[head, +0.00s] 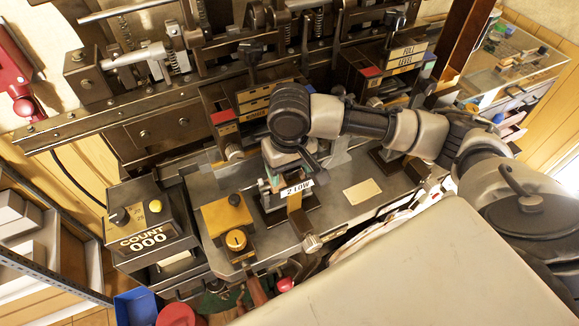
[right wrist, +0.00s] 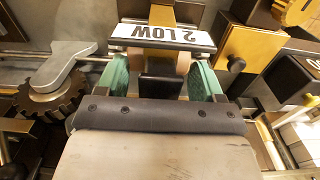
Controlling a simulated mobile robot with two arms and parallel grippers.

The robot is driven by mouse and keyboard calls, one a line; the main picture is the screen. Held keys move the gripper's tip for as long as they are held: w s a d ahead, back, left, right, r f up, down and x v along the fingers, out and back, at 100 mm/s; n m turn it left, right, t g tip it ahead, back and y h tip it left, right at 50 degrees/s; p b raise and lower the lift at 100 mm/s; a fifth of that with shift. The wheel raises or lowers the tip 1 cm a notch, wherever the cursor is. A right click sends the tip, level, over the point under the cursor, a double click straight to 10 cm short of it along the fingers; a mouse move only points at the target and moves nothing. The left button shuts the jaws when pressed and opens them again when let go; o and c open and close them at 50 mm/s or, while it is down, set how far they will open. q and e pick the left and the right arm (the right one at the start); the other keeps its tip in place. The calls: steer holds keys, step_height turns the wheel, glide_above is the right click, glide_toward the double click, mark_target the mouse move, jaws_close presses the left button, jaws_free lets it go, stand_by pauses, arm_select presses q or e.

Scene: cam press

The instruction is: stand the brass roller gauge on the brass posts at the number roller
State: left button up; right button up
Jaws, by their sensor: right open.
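A white plate reading "2 LOW" (head: 296,188) stands at the middle of the grey bench, with a brass strip (head: 295,203) running below it. The plate also shows upside down in the right wrist view (right wrist: 162,38). My right gripper (head: 277,182) points down just behind the plate. In the right wrist view its green-padded fingers (right wrist: 162,78) are apart, with a dark block (right wrist: 160,86) and a tan rounded part between them; contact is unclear. I cannot tell which brass part is the gauge, nor make out the posts. My left gripper is out of view.
A brass block (head: 228,215) with a black knob stands left of the plate, with an orange dial (head: 236,240) in front. A counter box reading "COUNT 000" (head: 148,228) is further left. Dark press machinery fills the back. A toothed wheel (right wrist: 55,97) is beside the gripper.

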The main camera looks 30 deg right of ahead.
step_height(320, 180, up, 11)
steer(key=shift+f+b, duration=0.1)
steer(key=shift+b, duration=0.85)
steer(key=shift+s+f, duration=0.1)
